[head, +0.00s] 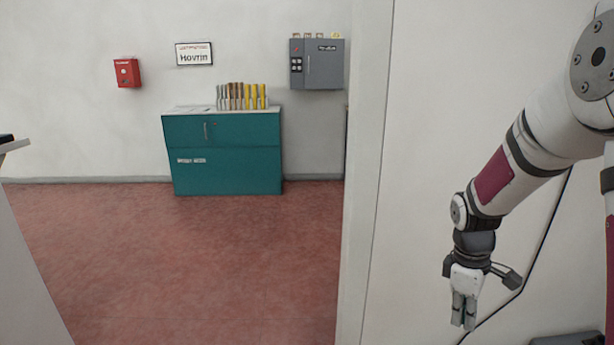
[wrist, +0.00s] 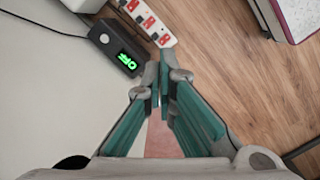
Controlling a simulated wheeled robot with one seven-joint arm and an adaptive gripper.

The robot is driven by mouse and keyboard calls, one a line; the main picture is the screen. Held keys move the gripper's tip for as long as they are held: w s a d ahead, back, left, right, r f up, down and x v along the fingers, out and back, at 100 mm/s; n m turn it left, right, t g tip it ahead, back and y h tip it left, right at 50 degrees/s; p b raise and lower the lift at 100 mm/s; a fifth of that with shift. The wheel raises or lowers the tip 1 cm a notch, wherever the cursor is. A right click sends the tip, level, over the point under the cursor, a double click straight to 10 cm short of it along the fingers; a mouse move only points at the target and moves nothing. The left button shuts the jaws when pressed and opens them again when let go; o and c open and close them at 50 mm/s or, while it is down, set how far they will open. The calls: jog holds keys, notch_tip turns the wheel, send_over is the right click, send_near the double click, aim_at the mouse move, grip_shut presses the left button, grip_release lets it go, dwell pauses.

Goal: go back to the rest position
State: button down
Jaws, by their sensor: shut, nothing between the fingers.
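My gripper (head: 463,312) hangs at the end of my white and maroon arm on the right of the head view, pointing down in front of a white wall. Its two fingers are close together with nothing held. In the wrist view the gripper (wrist: 160,85) shows teal fingers, with their tips nearly together.
A teal cabinet (head: 225,165) with upright files (head: 242,96) stands against the back wall. A grey electrical box (head: 317,65) and a red box (head: 127,72) hang above. A white wall edge (head: 365,180) stands left of my arm. The reddish floor (head: 200,260) is clear.

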jog(key=s+a+r+m, duration=0.35)
jog(key=s+r, duration=0.25)
jog(key=r, duration=0.3)
jog(key=s+a+r+m, duration=0.2)
jog(key=s+a+r, duration=0.1)
jog(key=s, duration=0.6)
jog(key=s+a+r+m+t+y, duration=0.1)
jog(key=s+a+r+m, duration=0.15)
jog(key=s, duration=0.55)
jog(key=s+a+r+m, duration=0.2)
jog(key=s+a+r, duration=0.15)
jog(key=s, duration=0.55)
notch_tip(320, 180, up, 26)
jog(key=t+p, duration=0.4)
jog(key=p, duration=2.1)
jog(key=shift+w+f, duration=0.15)
jog(key=shift+w, duration=0.2)
